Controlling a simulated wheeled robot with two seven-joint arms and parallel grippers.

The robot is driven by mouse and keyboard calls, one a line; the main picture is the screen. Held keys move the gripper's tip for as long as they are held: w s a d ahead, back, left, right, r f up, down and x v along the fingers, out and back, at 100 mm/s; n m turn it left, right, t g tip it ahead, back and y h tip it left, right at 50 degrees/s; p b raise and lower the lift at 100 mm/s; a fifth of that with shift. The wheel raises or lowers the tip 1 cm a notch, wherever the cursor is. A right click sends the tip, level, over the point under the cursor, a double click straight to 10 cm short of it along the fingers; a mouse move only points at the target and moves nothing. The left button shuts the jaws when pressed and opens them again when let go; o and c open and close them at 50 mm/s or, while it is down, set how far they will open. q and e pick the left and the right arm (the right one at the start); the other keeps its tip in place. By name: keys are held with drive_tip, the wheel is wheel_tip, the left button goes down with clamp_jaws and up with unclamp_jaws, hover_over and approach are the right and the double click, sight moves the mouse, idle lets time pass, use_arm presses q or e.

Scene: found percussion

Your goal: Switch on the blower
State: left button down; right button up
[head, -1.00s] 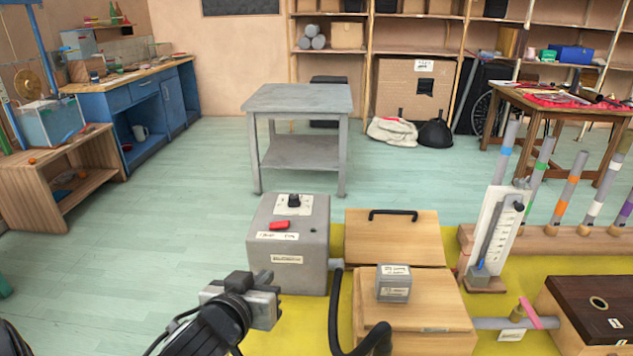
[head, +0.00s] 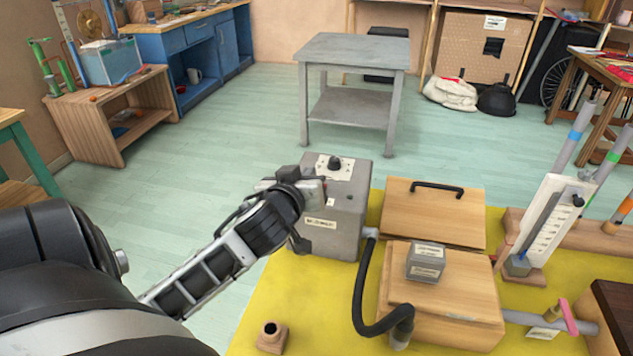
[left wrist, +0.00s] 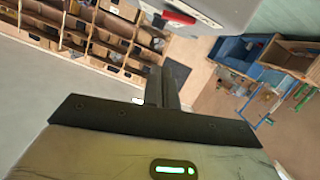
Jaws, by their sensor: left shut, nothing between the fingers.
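The blower is a grey box (head: 345,218) with a black knob (head: 335,163) on top and a black hose leaving its lower right side. Its red switch is mostly hidden behind my gripper in the head view, but shows at the top of the left wrist view (left wrist: 180,17), lying on the grey casing. My left gripper (head: 310,190) is shut and empty, at the blower's upper front left, close to the switch. In the left wrist view the closed fingers (left wrist: 157,82) point toward the casing below the red switch. I cannot tell whether they touch. My right gripper is not in view.
A wooden box (head: 440,285) with a small grey box (head: 426,262) on it stands right of the blower, linked by the black hose (head: 362,300). A white gauge board (head: 545,222) stands further right. A grey table (head: 352,48) is behind. Floor left of the blower is clear.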

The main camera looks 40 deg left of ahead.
use_arm(q)
drive_tip(key=x, duration=0.4)
drive_tip(key=shift+r, duration=0.15)
drive_tip(key=f, duration=0.2)
drive_tip(key=shift+w+d+f, duration=0.1)
drive_tip(key=shift+d+f, duration=0.15)
drive_tip(key=shift+f, duration=0.1)
drive_tip(key=shift+d+f+p, duration=0.15)
drive_tip(key=shift+f+p, duration=0.15)
drive_tip(key=shift+f, duration=0.45)
drive_tip(key=shift+w, duration=0.1)
